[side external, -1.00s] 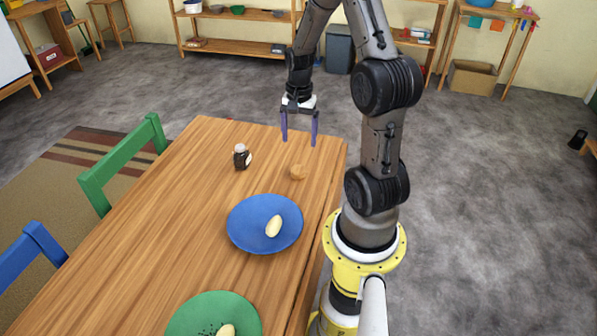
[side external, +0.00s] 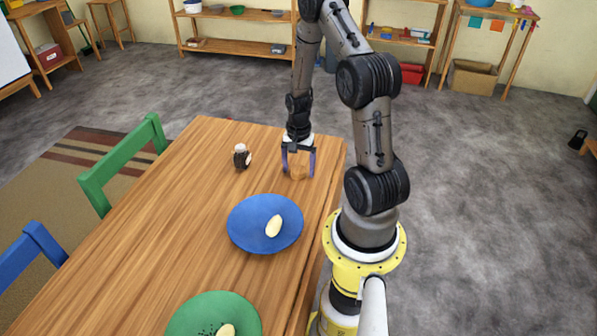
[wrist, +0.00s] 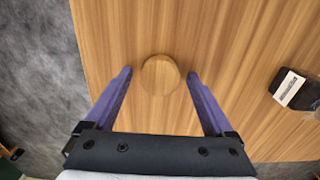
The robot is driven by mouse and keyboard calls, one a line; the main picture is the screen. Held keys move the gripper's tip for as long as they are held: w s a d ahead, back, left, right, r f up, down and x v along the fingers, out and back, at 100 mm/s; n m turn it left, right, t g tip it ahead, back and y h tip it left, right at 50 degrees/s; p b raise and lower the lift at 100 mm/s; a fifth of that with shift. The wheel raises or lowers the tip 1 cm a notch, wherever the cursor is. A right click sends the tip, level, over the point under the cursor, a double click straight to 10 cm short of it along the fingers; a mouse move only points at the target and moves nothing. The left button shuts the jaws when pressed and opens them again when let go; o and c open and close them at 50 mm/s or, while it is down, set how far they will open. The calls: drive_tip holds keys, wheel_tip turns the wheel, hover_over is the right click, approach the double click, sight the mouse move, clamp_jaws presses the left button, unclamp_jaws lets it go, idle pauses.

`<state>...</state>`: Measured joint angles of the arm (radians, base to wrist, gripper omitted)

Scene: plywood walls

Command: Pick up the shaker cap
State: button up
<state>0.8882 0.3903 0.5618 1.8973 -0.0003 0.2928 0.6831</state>
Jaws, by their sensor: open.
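The shaker cap (wrist: 160,75) is a small round wooden disc lying on the table. In the side view the cap (side external: 298,173) shows between my gripper's fingers. My gripper (side external: 299,174) points down with its two purple fingers open, one on each side of the cap. In the wrist view my gripper (wrist: 159,74) has a gap between each fingertip and the cap. Whether the fingertips touch the table I cannot tell.
A blue plate (side external: 245,234) with a pale oval item (side external: 273,226) lies nearer the camera. A green plate (side external: 195,315) sits at the bottom of the picture. A green chair (side external: 120,165) and a blue chair (side external: 35,250) stand along the left edge. The wooden table (side external: 160,225) is otherwise mostly clear.

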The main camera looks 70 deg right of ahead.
drive_tip(key=c, duration=1.3)
drive_tip(key=shift+c, duration=0.2)
